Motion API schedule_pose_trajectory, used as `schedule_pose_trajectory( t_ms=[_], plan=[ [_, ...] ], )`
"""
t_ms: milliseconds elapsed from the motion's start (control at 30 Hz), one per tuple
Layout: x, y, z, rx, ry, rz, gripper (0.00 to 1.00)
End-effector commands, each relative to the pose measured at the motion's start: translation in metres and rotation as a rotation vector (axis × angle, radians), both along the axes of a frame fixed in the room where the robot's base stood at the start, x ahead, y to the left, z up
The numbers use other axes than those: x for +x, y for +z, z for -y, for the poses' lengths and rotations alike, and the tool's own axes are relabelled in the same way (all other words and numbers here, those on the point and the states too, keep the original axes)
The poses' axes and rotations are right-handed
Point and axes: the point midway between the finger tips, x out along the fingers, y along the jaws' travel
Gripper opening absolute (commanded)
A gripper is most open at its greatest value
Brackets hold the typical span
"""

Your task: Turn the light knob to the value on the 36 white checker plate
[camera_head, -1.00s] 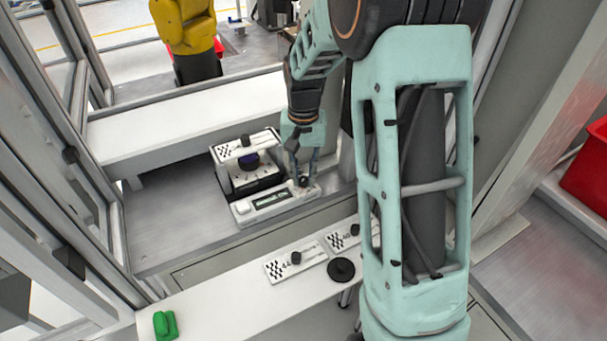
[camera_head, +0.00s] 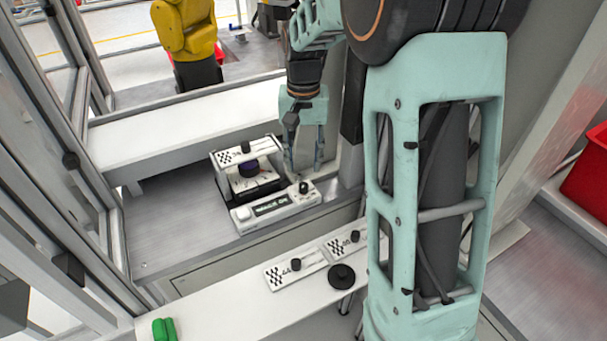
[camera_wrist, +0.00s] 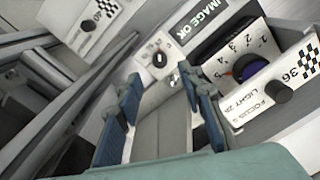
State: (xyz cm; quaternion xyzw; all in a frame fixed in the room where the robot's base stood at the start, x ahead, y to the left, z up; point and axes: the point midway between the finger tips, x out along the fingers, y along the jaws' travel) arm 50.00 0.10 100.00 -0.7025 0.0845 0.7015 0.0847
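The white checker plate marked 36 (camera_wrist: 300,72) has a black peg (camera_wrist: 279,92) and small print that looks like "FOCUS" and "LIGHT 28". It also shows in the head view on top of the camera box (camera_head: 240,153). The light knob, a small black knob (camera_wrist: 160,58), sits at the end of the white control panel (camera_head: 276,207); it also shows in the head view (camera_head: 304,187). The panel's display (camera_wrist: 199,18) reads "IMAGE OK". My gripper (camera_head: 305,167) is open and empty above the knob, its fingers (camera_wrist: 158,76) apart from it.
A purple focus ring (camera_wrist: 246,67) with a numbered dial sits beside the panel. Other white checker plates (camera_head: 296,268) and a round black knob (camera_head: 341,275) lie on the front ledge, with a green object (camera_head: 164,329) at its left. Frame posts flank the bay.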

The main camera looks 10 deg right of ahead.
Motion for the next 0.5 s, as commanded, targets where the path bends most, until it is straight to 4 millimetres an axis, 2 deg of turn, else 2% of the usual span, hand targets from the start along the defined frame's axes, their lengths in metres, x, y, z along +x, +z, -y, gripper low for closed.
schedule_pose_trajectory(
  t_ms=[33, 200, 333, 500],
  plan=[
    [0.001, 0.011, 0.0, 0.0, 0.0, 0.005, 0.35],
    [0.001, 0.037, 0.0, 0.0, 0.0, 0.002, 0.35],
    [0.0, 0.046, 0.0, 0.0, 0.0, 0.0, 0.35],
    [-0.001, 0.048, 0.0, 0.0, 0.0, -0.002, 0.35]
  ],
)
